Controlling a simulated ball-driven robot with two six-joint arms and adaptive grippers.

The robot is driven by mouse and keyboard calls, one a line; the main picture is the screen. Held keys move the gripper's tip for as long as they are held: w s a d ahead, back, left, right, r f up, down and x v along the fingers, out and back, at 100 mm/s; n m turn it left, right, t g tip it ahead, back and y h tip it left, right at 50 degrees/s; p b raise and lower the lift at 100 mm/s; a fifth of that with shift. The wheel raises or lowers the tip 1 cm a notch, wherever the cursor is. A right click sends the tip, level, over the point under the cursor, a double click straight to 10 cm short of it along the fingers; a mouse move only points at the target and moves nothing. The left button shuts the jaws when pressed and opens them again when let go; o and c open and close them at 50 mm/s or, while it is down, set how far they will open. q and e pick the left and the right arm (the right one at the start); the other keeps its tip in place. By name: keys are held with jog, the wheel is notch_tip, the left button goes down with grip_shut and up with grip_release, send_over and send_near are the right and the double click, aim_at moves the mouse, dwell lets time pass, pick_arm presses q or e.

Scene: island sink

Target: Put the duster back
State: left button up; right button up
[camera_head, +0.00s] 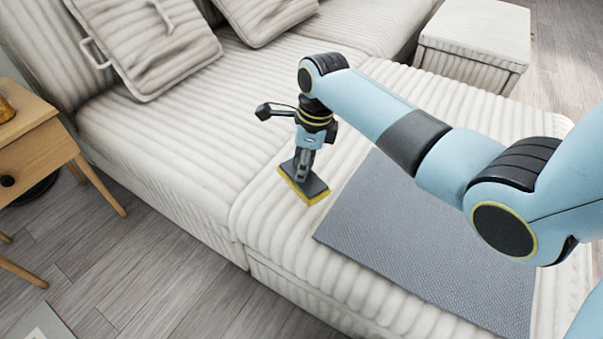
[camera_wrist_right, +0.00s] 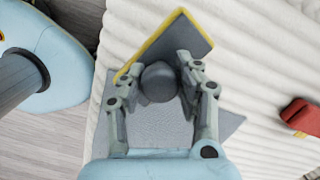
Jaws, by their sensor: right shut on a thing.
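The duster (camera_head: 316,187) is a dark grey flat block with a yellow edge. My right gripper (camera_head: 303,167) is shut on its rounded grey knob, with the block below the fingers. In the right wrist view the duster (camera_wrist_right: 188,38) lies beyond the fingertips of the right gripper (camera_wrist_right: 161,75), with the knob between them. It is over the pale ribbed sofa seat (camera_head: 265,215), left of the grey mat (camera_head: 420,245). I cannot tell whether the duster touches the seat. My left gripper is not in view.
A red object (camera_wrist_right: 299,114) with some yellow lies on the seat at the right of the wrist view. Cushions (camera_head: 150,45) lean at the back left. A wooden side table (camera_head: 30,140) stands left, and an ottoman (camera_head: 475,45) behind. Much of the mat is bare.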

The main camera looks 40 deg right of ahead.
jog(key=w+f, duration=0.1)
jog(key=w+d+f+b, duration=0.1)
jog(key=shift+w+d, duration=0.3)
jog(key=shift+w, duration=0.1)
jog(key=shift+f+b, duration=0.3)
notch_tip(320, 180, down, 4)
jog(key=shift+r+b, duration=0.2)
jog(key=shift+b, duration=0.8)
jog(key=shift+r, duration=0.15)
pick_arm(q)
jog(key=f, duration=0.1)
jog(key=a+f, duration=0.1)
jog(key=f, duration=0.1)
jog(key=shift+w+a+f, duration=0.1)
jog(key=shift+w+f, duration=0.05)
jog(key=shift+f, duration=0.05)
